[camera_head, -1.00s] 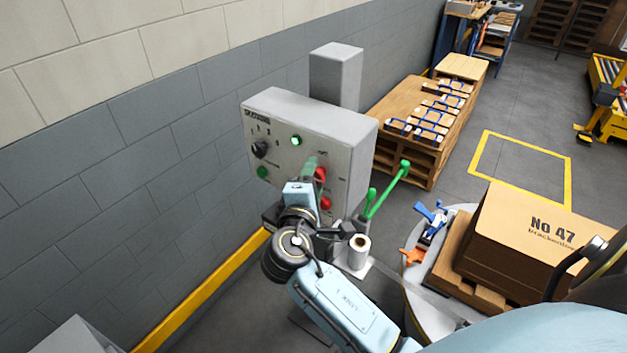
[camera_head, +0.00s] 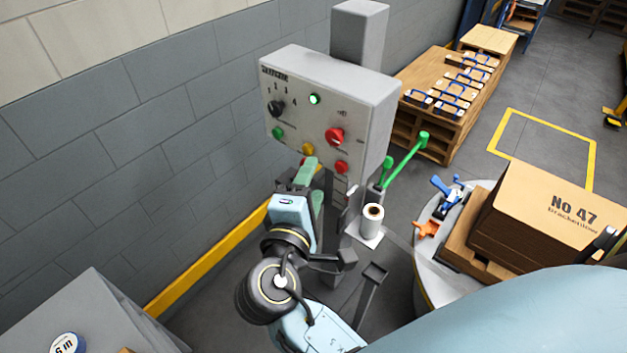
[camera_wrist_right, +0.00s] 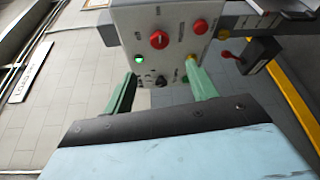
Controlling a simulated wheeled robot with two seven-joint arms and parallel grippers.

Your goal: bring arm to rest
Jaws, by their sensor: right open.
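My right gripper (camera_head: 308,174) is in front of the lower edge of the grey control box (camera_head: 340,95) in the head view. Its two green fingers also show in the right wrist view (camera_wrist_right: 161,76), spread apart with nothing between them. The box face carries a black dial (camera_head: 276,108), a lit green lamp (camera_head: 314,99), a red knob (camera_head: 334,136) and a smaller red button (camera_head: 342,167). A yellow button (camera_head: 308,149) sits just above the fingertips in the head view. My left gripper is not in view.
A round table (camera_head: 426,270) bears a carton (camera_head: 545,215). A grey cabinet (camera_head: 95,305) is at lower left. The block wall (camera_head: 150,140) runs behind.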

